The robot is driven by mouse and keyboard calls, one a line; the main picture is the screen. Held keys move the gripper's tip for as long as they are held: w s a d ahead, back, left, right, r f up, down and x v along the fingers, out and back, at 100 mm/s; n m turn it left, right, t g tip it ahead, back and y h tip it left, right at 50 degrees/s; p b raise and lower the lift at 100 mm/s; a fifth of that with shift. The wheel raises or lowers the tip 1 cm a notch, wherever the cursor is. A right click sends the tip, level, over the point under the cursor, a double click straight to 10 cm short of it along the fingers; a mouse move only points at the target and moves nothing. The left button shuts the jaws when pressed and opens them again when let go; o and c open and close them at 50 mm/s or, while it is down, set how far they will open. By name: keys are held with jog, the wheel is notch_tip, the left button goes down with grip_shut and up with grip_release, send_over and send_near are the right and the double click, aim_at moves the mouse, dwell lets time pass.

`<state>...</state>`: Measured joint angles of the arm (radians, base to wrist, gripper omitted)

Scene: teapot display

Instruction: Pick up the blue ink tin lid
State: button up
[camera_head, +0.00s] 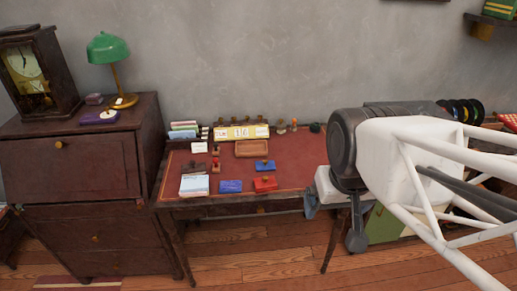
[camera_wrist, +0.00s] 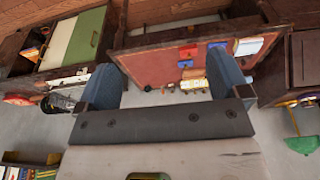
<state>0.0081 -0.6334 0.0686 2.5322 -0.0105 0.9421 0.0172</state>
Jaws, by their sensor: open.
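Two blue things lie on the red desk top (camera_head: 290,150). One is a flat blue rectangle (camera_head: 231,186) with faint markings near the front edge. The other is a blue tin (camera_head: 265,165) with a brown knob-like thing on it, behind a similar red one (camera_head: 265,183). I cannot tell for sure which is the lid. My gripper (camera_wrist: 163,58) is open and empty, apart from both. In the head view it is at the desk's right end, partly hidden by my arm.
A wooden tray (camera_head: 251,149), a yellow calendar block (camera_head: 241,132) and several stamps stand at the back. A white paper stack (camera_head: 193,185) lies left of the flat blue rectangle. A dark cabinet (camera_head: 75,160) with a green lamp (camera_head: 108,48) stands left.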

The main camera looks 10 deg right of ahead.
jog(key=shift+w, duration=0.1)
jog(key=m+g, duration=0.3)
jog(key=m, duration=1.4)
send_over(266, 161)
jog(key=f, duration=2.6)
jog(key=shift+s+f, duration=0.2)
jog(key=shift+w+f+m, duration=0.35)
jog(key=shift+f+m, duration=0.05)
jog(key=shift+f, duration=0.1)
jog(key=shift+f, duration=0.15)
